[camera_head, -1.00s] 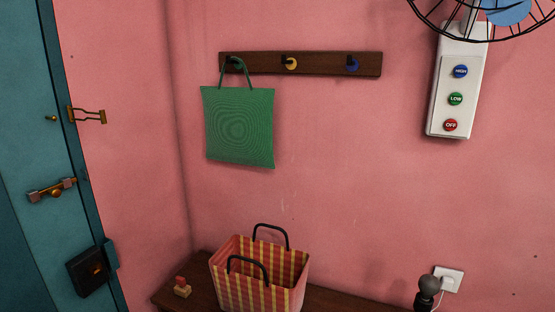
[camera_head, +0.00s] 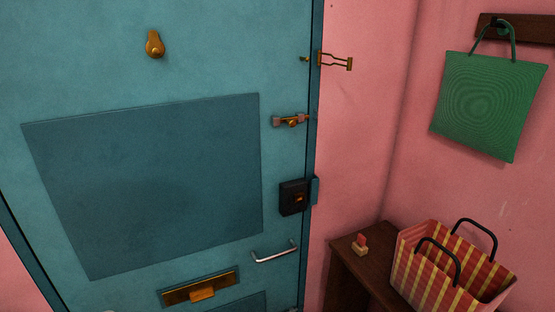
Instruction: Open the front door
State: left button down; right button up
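The teal front door (camera_head: 140,185) fills the left and middle of the head view and looks shut in its frame. A silver lever handle (camera_head: 274,253) sits low on its right side. Above the handle is a black box lock (camera_head: 293,198) with a small orange-brown knob. Higher up is a brass slide bolt (camera_head: 291,121) near the door's right edge. Above that, a brass swing-bar guard (camera_head: 335,61) sits on the pink wall beside the door edge. Neither of my grippers is in view.
A brass knocker-like piece (camera_head: 155,44) and a brass mail slot (camera_head: 200,289) are on the door. To the right, a dark wooden bench (camera_head: 346,270) holds a striped bag (camera_head: 445,272) and a small stamp-like object (camera_head: 360,245). A green bag (camera_head: 488,103) hangs from a hook rail (camera_head: 530,29).

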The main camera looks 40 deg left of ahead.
aim_at(133, 177)
jog(key=u, duration=2)
